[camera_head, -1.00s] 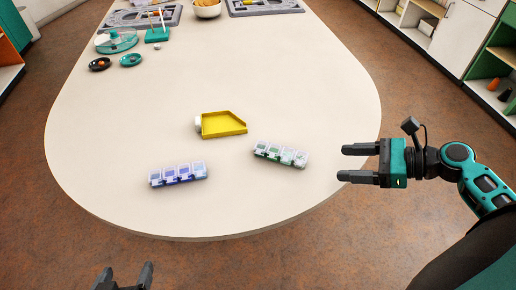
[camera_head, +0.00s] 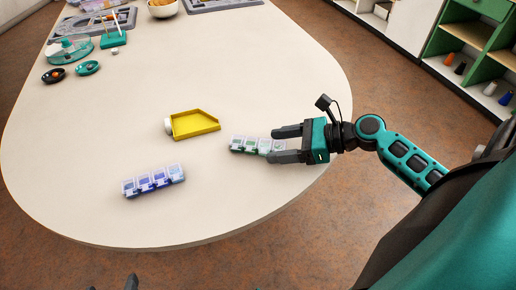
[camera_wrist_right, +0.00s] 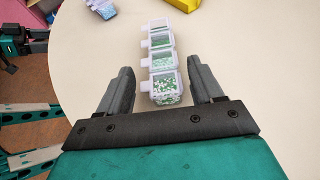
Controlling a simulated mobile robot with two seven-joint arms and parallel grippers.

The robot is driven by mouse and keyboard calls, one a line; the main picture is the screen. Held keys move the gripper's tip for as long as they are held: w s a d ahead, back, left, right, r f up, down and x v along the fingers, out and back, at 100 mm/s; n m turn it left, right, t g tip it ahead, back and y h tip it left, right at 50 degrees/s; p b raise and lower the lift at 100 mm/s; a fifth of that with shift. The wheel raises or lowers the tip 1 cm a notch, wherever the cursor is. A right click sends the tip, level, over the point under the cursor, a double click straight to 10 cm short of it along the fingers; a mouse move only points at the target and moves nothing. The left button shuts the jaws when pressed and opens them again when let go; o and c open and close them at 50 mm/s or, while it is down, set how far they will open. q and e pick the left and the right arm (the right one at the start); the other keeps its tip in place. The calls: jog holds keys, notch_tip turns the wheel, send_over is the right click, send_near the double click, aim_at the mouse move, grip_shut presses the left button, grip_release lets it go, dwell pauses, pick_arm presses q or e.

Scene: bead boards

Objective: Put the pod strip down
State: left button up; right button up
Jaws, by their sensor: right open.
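A pod strip with green beads (camera_head: 256,145) lies flat on the table right of centre. It also shows in the right wrist view (camera_wrist_right: 162,62), its near end between my fingers. A second pod strip with blue beads (camera_head: 153,180) lies to the left, nearer the table's front edge. My right gripper (camera_head: 276,144) is open around the near end of the green pod strip, with a gap on each side in the right wrist view.
A yellow tray (camera_head: 195,125) with a white part at its left end lies behind the strips. Small black and teal dishes (camera_head: 88,68), a clear teal container (camera_head: 70,52) and a bowl (camera_head: 162,9) stand farther back. The table (camera_head: 90,130) is clear around the strips.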

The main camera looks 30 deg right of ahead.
aim_at(270, 144)
jog(key=x, duration=0.3)
jog(key=shift+w+a+f+b, duration=0.1)
jog(key=shift+w+b, duration=0.25)
jog(key=c, duration=1)
